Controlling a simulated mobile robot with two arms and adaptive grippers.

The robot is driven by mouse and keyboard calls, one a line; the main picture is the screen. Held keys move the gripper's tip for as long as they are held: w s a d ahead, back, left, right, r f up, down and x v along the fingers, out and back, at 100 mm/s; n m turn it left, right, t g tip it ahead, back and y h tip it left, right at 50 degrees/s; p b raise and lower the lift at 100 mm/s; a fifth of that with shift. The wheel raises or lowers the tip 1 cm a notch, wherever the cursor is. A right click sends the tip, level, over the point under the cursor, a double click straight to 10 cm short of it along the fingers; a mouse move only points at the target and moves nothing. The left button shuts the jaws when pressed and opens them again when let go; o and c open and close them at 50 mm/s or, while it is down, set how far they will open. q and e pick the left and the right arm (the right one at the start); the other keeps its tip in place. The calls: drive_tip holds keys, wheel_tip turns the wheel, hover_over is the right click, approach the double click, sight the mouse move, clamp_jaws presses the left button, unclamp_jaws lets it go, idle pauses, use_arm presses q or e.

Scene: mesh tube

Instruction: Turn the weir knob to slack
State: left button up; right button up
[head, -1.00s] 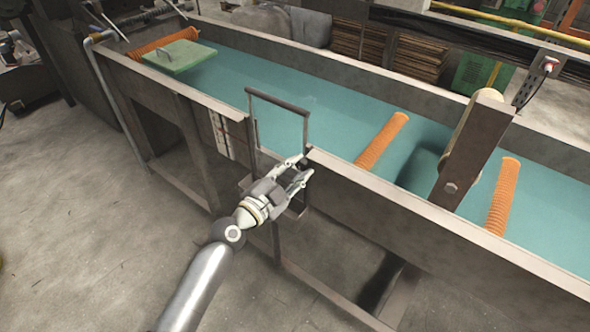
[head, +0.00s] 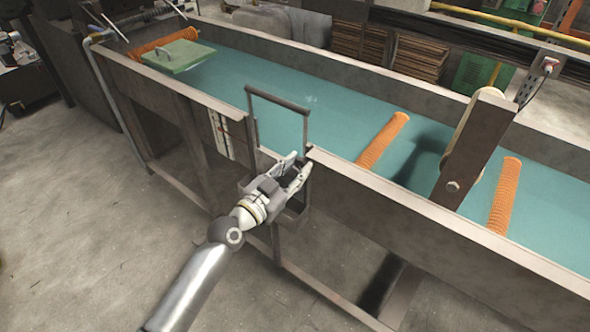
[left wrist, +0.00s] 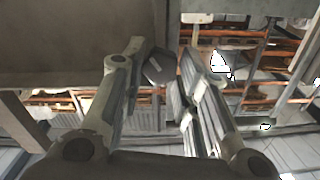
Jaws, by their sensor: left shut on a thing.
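My left gripper (head: 298,170) is at the front wall of the long tank (head: 340,172), just below the notch with the dark weir frame (head: 278,100). Its fingers are closed in on the weir knob, which they almost wholly hide in the head view. In the left wrist view the gripper (left wrist: 165,75) shows with its fingers close together, and a small dark grey piece sits between the tips; its outline is hard to make out. My right gripper is not in view.
Teal water fills the tank, with orange ribbed tubes (head: 383,140) in it. A green block (head: 180,56) lies at the far left end. A roller on a dark bracket (head: 475,150) stands at the right. The concrete floor in front (head: 100,230) is clear.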

use_arm(q)
drive_tip(key=n, duration=0.3)
drive_tip(key=shift+n, duration=0.4)
drive_tip(key=n, duration=0.3)
drive_tip(key=shift+f+n, duration=0.1)
drive_tip(key=shift+n, duration=0.2)
drive_tip(key=n, duration=0.4)
drive_tip(key=shift+n, duration=0.3)
drive_tip(key=n+p, duration=0.1)
drive_tip(key=n, duration=0.2)
drive_tip(key=shift+n, duration=0.3)
drive_tip(key=n, duration=0.3)
drive_tip(key=shift+n, duration=0.4)
drive_tip(key=n+p, duration=0.1)
drive_tip(key=n, duration=0.2)
drive_tip(key=shift+n, duration=0.3)
drive_tip(key=n+p, duration=0.1)
drive_tip(key=n, duration=0.3)
drive_tip(key=shift+n+p, duration=0.5)
drive_tip(key=shift+n, duration=0.7)
drive_tip(key=shift+f, duration=0.1)
